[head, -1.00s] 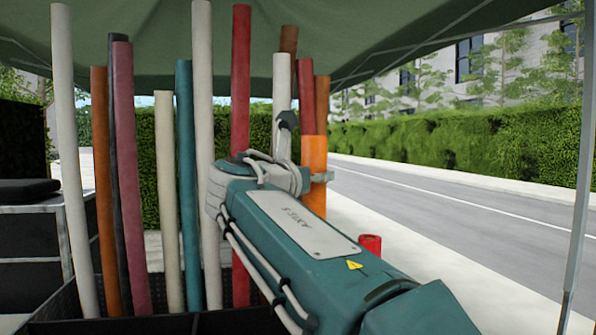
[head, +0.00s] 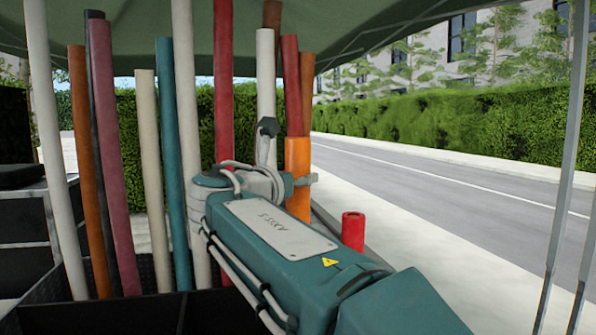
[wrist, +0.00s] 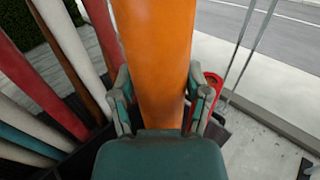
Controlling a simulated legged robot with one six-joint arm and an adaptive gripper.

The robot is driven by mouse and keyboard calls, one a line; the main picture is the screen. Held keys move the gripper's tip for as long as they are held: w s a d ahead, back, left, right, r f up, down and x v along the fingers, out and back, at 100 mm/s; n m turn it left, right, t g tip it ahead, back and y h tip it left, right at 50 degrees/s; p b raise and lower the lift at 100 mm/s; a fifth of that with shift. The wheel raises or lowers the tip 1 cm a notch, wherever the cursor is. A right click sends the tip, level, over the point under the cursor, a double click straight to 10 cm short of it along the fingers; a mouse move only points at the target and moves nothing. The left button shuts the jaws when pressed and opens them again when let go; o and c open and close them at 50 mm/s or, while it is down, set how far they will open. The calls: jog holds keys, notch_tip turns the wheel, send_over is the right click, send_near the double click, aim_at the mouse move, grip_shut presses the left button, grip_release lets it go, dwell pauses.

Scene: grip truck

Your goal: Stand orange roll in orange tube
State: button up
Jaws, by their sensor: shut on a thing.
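The bright orange roll (head: 298,158) stands roughly upright at the end of my arm in the head view. It fills the top middle of the wrist view (wrist: 155,45), between the two fingers of my gripper (wrist: 159,92), which is shut around it. In the head view my gripper (head: 302,180) is partly hidden by my arm. The roll's lower end is hidden in both views. I cannot make out a separate orange tube; a short red tube (head: 353,232) with an open top stands right of the roll, and its red rim (wrist: 213,82) shows in the wrist view.
Several tall rolls stand left of and behind my gripper, including a white roll (head: 186,130), a teal roll (head: 172,150) and a darker orange roll (head: 88,170). A black bin (head: 120,310) is below. Thin metal poles (head: 568,170) stand at right. Pavement beyond is clear.

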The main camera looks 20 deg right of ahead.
aim_at(288, 203)
jog(key=f, duration=0.2)
jog(key=shift+a+f, duration=0.2)
jog(key=shift+f, duration=0.2)
jog(key=shift+s+a+f, duration=0.1)
jog(key=shift+a+f, duration=0.45)
jog(key=shift+f, duration=0.3)
jog(key=shift+d+f, duration=0.3)
jog(key=shift+f, duration=0.45)
notch_tip(288, 203, down, 9)
dwell(0.9)
jog(key=shift+a+f, duration=0.1)
jog(key=shift+f, duration=0.15)
dwell(0.7)
